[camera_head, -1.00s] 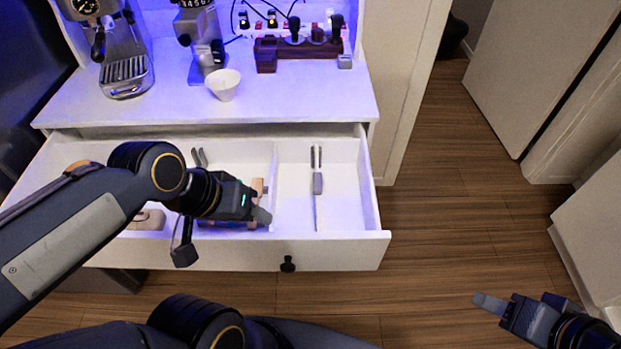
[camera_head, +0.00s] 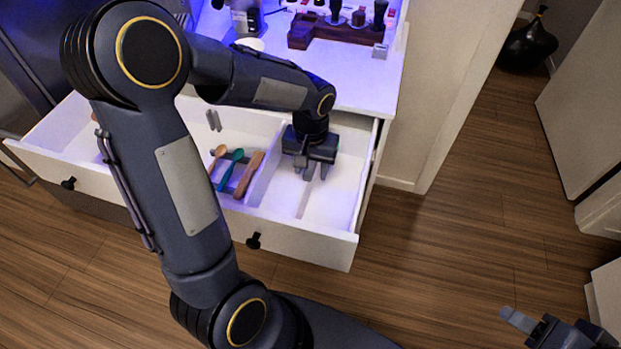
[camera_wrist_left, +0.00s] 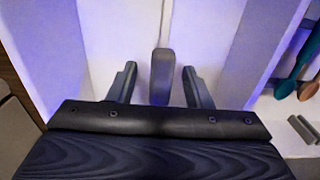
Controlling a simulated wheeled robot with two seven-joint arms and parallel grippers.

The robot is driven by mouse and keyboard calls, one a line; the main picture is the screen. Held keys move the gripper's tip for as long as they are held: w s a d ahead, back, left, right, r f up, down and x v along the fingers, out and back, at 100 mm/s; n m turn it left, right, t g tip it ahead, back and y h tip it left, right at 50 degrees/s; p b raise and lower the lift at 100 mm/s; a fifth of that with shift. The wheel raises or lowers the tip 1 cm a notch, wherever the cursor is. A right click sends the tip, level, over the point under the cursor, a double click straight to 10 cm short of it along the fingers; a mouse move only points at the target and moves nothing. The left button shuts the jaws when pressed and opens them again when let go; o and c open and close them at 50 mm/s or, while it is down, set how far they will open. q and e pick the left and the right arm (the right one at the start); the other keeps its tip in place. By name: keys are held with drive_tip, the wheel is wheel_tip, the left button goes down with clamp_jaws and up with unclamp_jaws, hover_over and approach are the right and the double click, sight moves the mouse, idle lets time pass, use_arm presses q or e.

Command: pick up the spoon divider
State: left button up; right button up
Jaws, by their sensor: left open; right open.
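My left gripper (camera_head: 311,170) is open, pointing down into the right compartment of the open drawer (camera_head: 335,215). A slender tool (camera_head: 304,202) lies there, its upper part hidden by the gripper. In the left wrist view the tool's grey rounded handle (camera_wrist_left: 162,75) lies between the two spread fingers, with gaps on both sides. In the compartment to the left, a wooden spoon (camera_head: 218,153), a teal spoon (camera_head: 233,163) and a flat wooden piece (camera_head: 250,172) lie across a dark grey rack (camera_head: 225,157), perhaps the spoon divider. My right gripper (camera_head: 518,320) is open, low at the right, over the floor.
A white partition (camera_head: 264,172) separates the compartments. Grey tongs-like pieces (camera_head: 213,120) lie behind the spoons. The white counter (camera_head: 360,85) overhangs the drawer's back and carries a wooden tool stand (camera_head: 325,33). The floor (camera_head: 450,230) to the right is clear.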

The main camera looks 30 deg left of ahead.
use_arm(q)
drive_tip(key=shift+f, duration=1.5)
clamp_jaws()
drive_tip(key=shift+r, duration=0.15)
wheel_tip(320, 180, up, 24)
drive_tip(key=p, duration=0.7)
